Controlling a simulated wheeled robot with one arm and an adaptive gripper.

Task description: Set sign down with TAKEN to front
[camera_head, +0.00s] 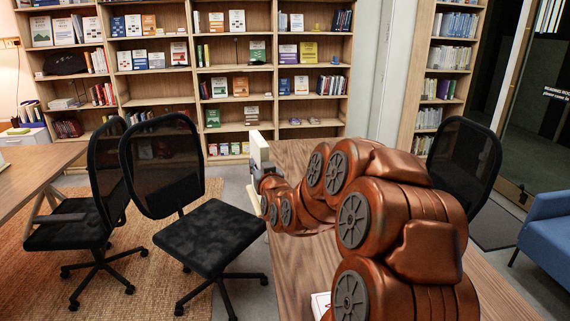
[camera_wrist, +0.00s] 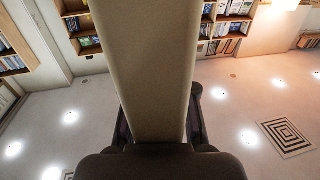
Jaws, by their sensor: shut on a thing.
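The sign (camera_head: 259,149) is a cream, slab-like piece, seen nearly edge-on above the far left edge of the brown wooden table (camera_head: 300,265). My gripper (camera_head: 268,182) is shut on it, and my copper-coloured arm reaches over the table to it. A cream part also shows below the gripper; I cannot tell whether it belongs to the sign. In the wrist view the sign (camera_wrist: 155,60) is a broad beige face between the dark fingers (camera_wrist: 160,125) of my gripper. No lettering shows on it, so I cannot tell which way TAKEN faces.
Two black mesh chairs (camera_head: 205,235) stand left of the table, and another black chair (camera_head: 465,165) is at its right. A white item with red marking (camera_head: 319,304) lies on the near tabletop, partly hidden by my arm. Bookshelves (camera_head: 225,75) line the back wall.

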